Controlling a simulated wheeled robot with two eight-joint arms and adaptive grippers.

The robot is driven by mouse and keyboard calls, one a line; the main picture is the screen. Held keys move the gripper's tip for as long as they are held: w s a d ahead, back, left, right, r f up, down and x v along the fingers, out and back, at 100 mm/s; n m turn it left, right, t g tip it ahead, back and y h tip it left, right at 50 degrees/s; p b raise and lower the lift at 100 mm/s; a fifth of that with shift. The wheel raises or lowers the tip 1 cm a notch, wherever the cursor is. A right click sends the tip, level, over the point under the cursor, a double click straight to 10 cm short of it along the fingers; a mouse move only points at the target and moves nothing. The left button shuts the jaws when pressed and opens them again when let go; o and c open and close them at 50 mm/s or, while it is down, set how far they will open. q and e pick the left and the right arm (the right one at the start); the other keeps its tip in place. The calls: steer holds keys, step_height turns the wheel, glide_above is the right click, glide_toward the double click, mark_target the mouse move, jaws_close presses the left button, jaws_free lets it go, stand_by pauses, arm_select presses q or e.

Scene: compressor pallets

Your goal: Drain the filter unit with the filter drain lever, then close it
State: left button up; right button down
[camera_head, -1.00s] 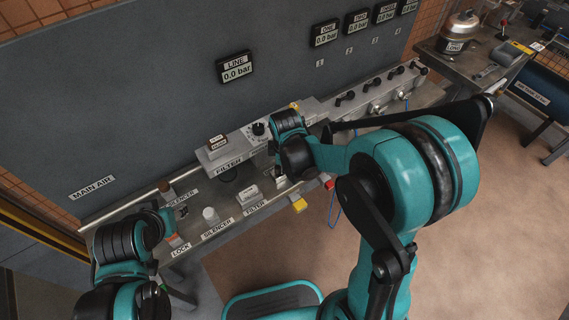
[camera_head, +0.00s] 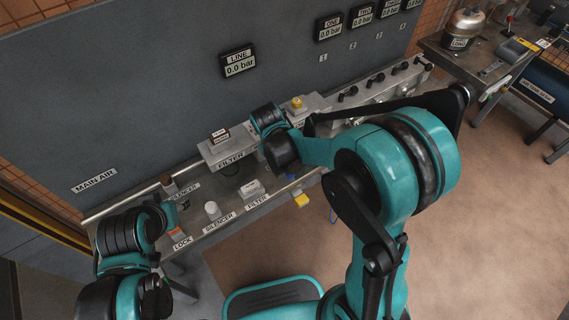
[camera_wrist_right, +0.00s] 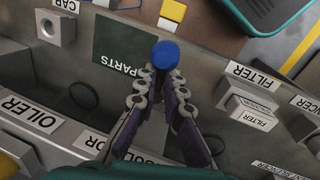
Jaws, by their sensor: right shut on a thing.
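The filter unit (camera_head: 229,158) is a grey block labelled FILTER on the bench against the panel. My right wrist covers its right side in the head view. My right gripper (camera_wrist_right: 165,72) is shut in its wrist view, with a blue round-ended piece (camera_wrist_right: 165,54) at its fingertips. I cannot tell whether this piece is the filter drain lever or whether it is attached to anything.
A white block (camera_head: 251,187) stands by the front FILTER label, and a white silencer (camera_head: 211,209) stands left of it. A yellow piece (camera_head: 301,200) is at the bench's front edge. The line display (camera_head: 238,63) reads 0.0 bar. A dark PARTS mat (camera_wrist_right: 120,45) lies below the gripper.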

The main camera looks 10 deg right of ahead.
steer(key=shift+s+m, duration=0.2)
steer(key=shift+m, duration=0.4)
steer(key=shift+s+a+f, duration=0.1)
steer(key=c, duration=1.6)
jaws_free()
steer(key=shift+r, duration=0.45)
steer(key=r, duration=0.3)
steer(key=a+r, duration=0.1)
steer(key=r, duration=0.3)
steer(key=s+a+r, duration=0.1)
steer(key=r, duration=0.3)
